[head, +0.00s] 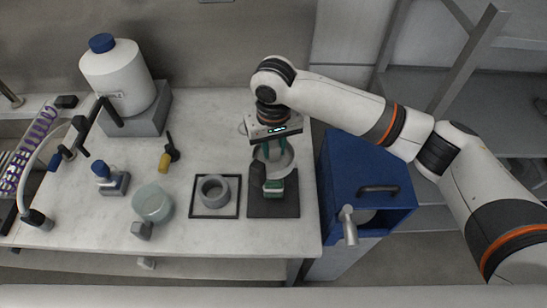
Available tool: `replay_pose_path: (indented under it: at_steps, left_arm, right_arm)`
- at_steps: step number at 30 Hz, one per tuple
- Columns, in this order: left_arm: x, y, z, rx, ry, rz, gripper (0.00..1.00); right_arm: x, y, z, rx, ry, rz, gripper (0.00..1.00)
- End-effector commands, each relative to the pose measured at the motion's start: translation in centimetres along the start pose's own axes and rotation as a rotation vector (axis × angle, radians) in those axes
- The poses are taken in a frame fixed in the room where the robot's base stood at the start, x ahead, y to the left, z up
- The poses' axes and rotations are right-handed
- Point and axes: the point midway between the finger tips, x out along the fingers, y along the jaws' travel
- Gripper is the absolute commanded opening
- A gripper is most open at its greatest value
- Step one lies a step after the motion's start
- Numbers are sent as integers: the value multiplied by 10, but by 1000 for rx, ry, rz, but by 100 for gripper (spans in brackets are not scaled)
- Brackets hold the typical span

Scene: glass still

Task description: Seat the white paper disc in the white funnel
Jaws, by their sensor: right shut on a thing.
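A white round shape (287,161), which looks like the white funnel, is directly below and partly behind the fingers. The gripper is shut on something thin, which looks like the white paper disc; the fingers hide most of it. I cannot tell whether the disc touches the funnel. A small green-sided block (273,188) stands just in front of the white shape. My left gripper is out of view.
A grey ring (212,191) sits on a framed dark mat left of the gripper. A pale green glass bowl (152,204), a small blue-topped item (109,180) and a yellow-and-black tool (167,157) stand further left. A white jug (118,72) is at back left. A blue cabinet (350,165) adjoins the right edge.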

Motion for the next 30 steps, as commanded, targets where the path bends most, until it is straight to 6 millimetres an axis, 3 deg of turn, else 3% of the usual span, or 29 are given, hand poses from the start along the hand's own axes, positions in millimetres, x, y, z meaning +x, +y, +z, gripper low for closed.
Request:
replay_pose_path:
  at_steps: [8, 9, 13, 26, 30]
  left_arm:
    - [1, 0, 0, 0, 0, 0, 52]
    - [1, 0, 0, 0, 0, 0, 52]
    - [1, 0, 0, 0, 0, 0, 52]
    - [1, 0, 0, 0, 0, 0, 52]
    - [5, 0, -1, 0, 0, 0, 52]
  right_arm:
    - [5, 0, 0, 0, 1, 0, 0]
    - [5, 0, 0, 0, 0, 0, 31]
    - [5, 0, 0, 0, 0, 0, 52]
    - [4, 0, 0, 0, -1, 0, 52]
    - [-6, 0, 1, 0, -3, 1, 52]
